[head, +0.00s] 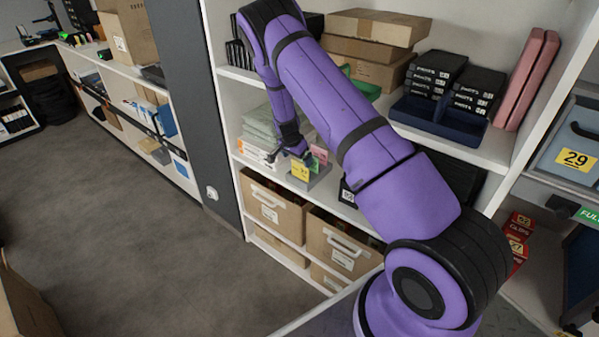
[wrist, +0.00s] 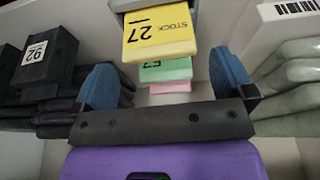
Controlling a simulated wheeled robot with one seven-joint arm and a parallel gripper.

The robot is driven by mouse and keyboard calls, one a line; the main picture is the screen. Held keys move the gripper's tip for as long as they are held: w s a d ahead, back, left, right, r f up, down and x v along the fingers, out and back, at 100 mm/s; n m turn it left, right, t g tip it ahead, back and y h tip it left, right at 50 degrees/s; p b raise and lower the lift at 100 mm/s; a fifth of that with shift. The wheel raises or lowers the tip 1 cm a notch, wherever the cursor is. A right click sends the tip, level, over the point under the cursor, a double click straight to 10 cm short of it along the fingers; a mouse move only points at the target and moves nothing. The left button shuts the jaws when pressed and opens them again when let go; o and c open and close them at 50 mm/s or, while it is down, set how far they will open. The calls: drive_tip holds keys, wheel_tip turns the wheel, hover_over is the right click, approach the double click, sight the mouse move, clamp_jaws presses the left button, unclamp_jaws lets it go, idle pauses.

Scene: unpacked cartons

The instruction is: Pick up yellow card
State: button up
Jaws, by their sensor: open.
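The yellow card (head: 300,172) stands at the front of a small grey holder (head: 312,181) on the middle shelf. In the wrist view the yellow card (wrist: 160,35) reads "STOCK 27" upside down. Behind it are a green card (wrist: 165,70) and a pink card (wrist: 170,87); the pink card (head: 320,154) also shows in the head view. My gripper (wrist: 160,62) is open, its two blue fingers apart on either side of the row of cards, with nothing visibly held. In the head view my gripper (head: 298,156) is just above the cards, partly hidden by the wrist.
Grey-green folded stacks (wrist: 295,85) lie close on one side of my gripper, and black boxes (wrist: 45,60) on the other. A shelf with cardboard boxes (head: 370,40) is above, and cardboard bins (head: 275,205) are below. The floor (head: 110,210) at left is clear.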

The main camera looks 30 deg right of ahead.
sight(300, 165)
drive_tip(key=shift+x, duration=3.45)
drive_tip(key=shift+s+d+r, duration=0.1)
drive_tip(key=shift+s+d, duration=0.05)
drive_tip(key=c, duration=0.6)
